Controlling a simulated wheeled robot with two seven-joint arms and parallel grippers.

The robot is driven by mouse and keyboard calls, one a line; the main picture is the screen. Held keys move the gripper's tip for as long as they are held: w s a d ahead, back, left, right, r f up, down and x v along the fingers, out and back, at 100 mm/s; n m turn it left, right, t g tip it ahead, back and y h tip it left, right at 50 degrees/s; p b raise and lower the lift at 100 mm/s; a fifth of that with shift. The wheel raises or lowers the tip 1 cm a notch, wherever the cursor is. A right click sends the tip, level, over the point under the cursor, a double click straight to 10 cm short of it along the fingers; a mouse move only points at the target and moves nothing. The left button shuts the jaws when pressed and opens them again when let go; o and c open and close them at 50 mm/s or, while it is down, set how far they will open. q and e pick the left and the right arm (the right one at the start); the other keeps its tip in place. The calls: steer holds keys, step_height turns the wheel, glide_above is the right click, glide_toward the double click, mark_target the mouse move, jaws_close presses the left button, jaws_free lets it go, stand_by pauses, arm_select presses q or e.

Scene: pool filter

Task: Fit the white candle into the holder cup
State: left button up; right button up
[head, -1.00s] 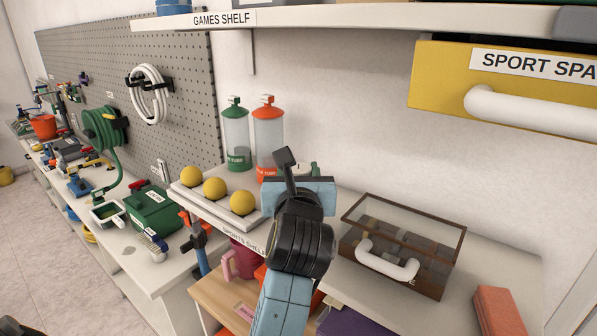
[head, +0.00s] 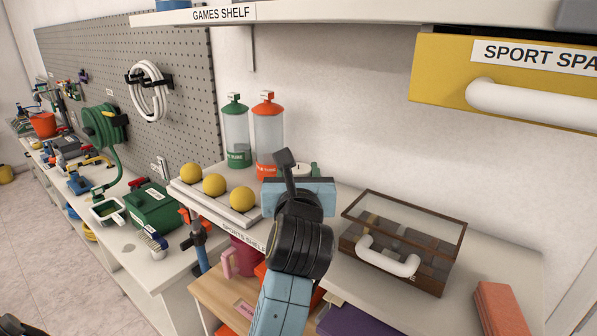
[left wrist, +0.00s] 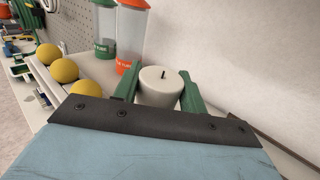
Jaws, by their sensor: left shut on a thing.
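The white candle (left wrist: 160,88), short and round with a dark wick on top, stands upright between the two green fingers of my left gripper (left wrist: 158,94) in the left wrist view. The gripper is shut on it. In the head view only a small part of the candle (head: 303,169) shows behind my left gripper (head: 300,176), over the sports shelf. The candle's lower part is hidden, so I cannot tell what it rests on. I cannot make out the holder cup in either view. My right gripper is not in view.
Yellow balls (head: 214,185) sit on a tray to the left. A green-topped tube (head: 235,135) and an orange-topped tube (head: 268,130) stand behind. A clear-lidded brown case (head: 405,240) lies right. The games shelf (head: 380,17) and a yellow drawer (head: 440,75) hang above.

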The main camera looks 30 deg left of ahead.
arm_select(q)
steer(key=shift+f+b, duration=1.35)
steer(key=shift+f, duration=0.45)
steer(key=o, duration=1.1)
steer(key=shift+v, duration=2.5)
